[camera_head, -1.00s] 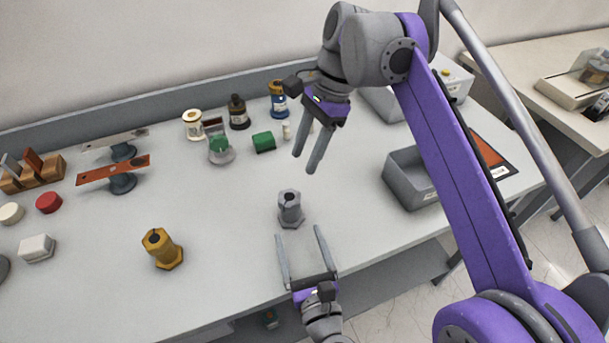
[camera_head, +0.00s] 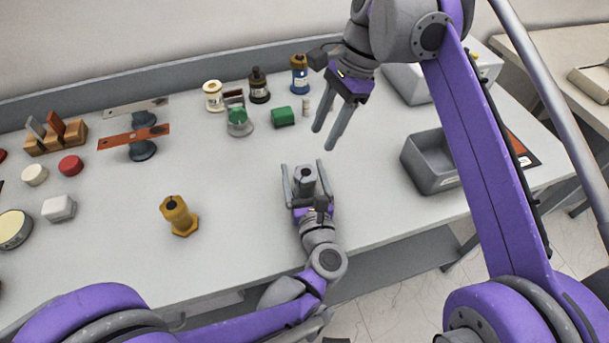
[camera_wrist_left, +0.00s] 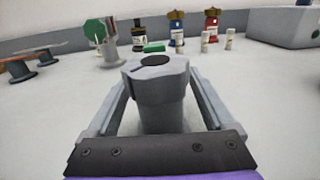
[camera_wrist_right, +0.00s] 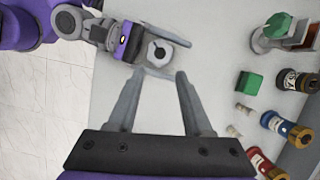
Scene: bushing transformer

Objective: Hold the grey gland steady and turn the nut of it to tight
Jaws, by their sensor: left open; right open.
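The grey gland (camera_head: 305,181) stands upright near the table's front edge, its hexagonal nut on top. My left gripper (camera_head: 304,172) is open, with one finger on each side of the gland. In the left wrist view the gland (camera_wrist_left: 158,90) fills the space between the fingers, with a gap showing beside the lower body. In the right wrist view the gland (camera_wrist_right: 160,51) shows from above, beyond the fingertips. My right gripper (camera_head: 325,138) is open and empty, above the table behind and slightly right of the gland. The gland's foot is hidden by my left gripper.
A grey bin (camera_head: 432,166) is to the right. Behind are a green block (camera_head: 283,117), a blue bottle (camera_head: 299,74) and other small jars. A rust-coloured bar on a stand (camera_head: 134,138) is at the left.

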